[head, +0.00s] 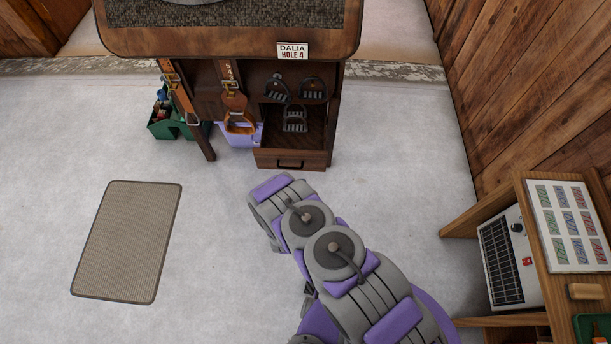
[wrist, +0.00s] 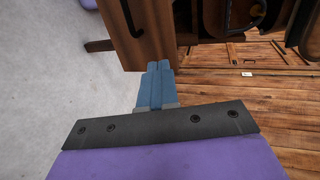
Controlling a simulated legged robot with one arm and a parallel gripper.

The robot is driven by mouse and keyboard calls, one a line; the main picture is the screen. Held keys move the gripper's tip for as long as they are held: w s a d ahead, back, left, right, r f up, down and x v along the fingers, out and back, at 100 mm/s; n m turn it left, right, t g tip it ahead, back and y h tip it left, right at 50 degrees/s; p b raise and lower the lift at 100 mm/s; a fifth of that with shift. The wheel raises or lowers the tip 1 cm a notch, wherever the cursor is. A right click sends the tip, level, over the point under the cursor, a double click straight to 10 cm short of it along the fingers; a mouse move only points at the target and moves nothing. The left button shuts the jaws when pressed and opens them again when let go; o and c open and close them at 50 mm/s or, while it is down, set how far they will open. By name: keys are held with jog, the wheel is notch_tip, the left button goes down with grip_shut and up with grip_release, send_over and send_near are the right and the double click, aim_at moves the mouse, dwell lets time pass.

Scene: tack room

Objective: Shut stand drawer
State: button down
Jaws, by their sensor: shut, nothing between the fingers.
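The wooden stand (head: 345,60) is at the top centre of the head view. Its drawer (head: 270,162), with a dark handle, is low at the front and looks pulled out, its dark inside showing from above. In the wrist view the drawer front (wrist: 148,45) appears turned on its side, with part of the dark handle (wrist: 130,18) at the top. My gripper (wrist: 158,68) is shut and empty, its blue fingertips close to the edge of the drawer front; I cannot tell whether they touch. In the head view my arm hides the fingers.
Black stirrups (head: 295,118) hang inside the stand above the drawer. Leather straps (head: 236,105) hang at its left, by a lilac bin (head: 240,140) and a green caddy (head: 160,127). A mat (head: 127,240) lies left. A wooden bench (head: 500,205) stands right. Floor between is clear.

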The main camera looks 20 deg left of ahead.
aim_at(305, 155)
jog(key=b+x, duration=0.1)
jog(key=x, duration=0.3)
jog(key=b+x, duration=0.1)
jog(key=x, duration=0.3)
jog(key=r+b+x, duration=0.1)
jog(key=x, duration=0.3)
jog(key=shift+w+a, duration=0.15)
jog(key=shift+w, duration=0.1)
jog(key=shift+w+a, duration=0.1)
jog(key=shift+w, duration=0.2)
jog(key=shift+w, duration=0.1)
